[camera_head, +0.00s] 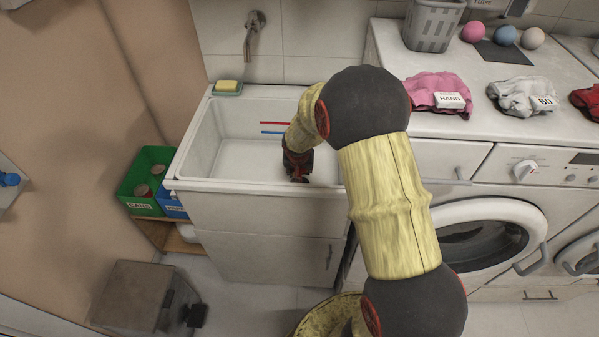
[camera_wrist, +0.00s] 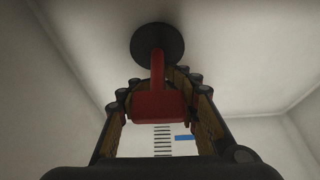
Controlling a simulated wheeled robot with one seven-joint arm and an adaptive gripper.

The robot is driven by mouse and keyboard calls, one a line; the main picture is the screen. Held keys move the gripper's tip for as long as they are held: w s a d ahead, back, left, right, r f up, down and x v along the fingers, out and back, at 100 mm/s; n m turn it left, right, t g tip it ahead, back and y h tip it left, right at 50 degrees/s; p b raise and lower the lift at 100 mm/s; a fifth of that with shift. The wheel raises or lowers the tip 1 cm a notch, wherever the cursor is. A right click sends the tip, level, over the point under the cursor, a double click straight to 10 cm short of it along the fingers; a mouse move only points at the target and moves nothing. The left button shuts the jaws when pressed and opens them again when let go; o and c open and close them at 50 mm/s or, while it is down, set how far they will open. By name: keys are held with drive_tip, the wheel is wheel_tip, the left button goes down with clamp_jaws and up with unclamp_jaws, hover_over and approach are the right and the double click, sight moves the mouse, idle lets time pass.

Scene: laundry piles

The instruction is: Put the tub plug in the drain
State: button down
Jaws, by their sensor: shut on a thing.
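The white tub (camera_head: 235,165) is a basin at the left of the counter. My gripper (camera_head: 297,176) reaches down inside it, near the front wall and toward the right end. In the wrist view my gripper (camera_wrist: 157,90) is shut on the red handle (camera_wrist: 156,105) of the tub plug, whose black round disc (camera_wrist: 158,45) lies beyond the fingertips. The disc shows against the pale tub surface. I cannot tell whether it touches the floor. The drain does not show in either view; the plug or my arm may hide it.
A red stripe (camera_head: 285,123) and a blue stripe (camera_head: 272,132) mark the tub's back wall. A yellow sponge (camera_head: 227,85) sits at the back left corner, beside a faucet (camera_head: 254,30). A pink cloth (camera_head: 437,90) lies on the counter at right. A green bin (camera_head: 142,190) stands left.

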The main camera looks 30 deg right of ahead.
drive_tip(key=shift+f, duration=0.4)
idle(0.5)
drive_tip(key=c, duration=1.3)
unclamp_jaws()
drive_tip(key=shift+o, duration=0.6)
wheel_tip(320, 180, up, 10)
drive_tip(key=s+a+r+n+p, duration=0.1)
drive_tip(key=s+a+r, duration=0.1)
drive_tip(key=r, duration=0.4)
drive_tip(key=s+a+r+p, duration=0.1)
drive_tip(key=s+a+r, duration=0.2)
drive_tip(key=r, duration=0.3)
drive_tip(key=s+a+r+n+p, duration=0.1)
drive_tip(key=s+a+r, duration=0.3)
drive_tip(key=s, duration=0.4)
drive_tip(key=s+a+r+n+t+y+p, duration=0.1)
drive_tip(key=s+a+r+n+p, duration=0.1)
drive_tip(key=s+r, duration=0.4)
drive_tip(key=s+a+r+n+t+y+p, duration=0.1)
drive_tip(key=s+a+r, duration=0.4)
drive_tip(key=s, duration=0.5)
drive_tip(key=shift+s+a+n+p, duration=0.15)
drive_tip(key=shift+a+n+p, duration=0.25)
drive_tip(key=shift+a+n, duration=0.4)
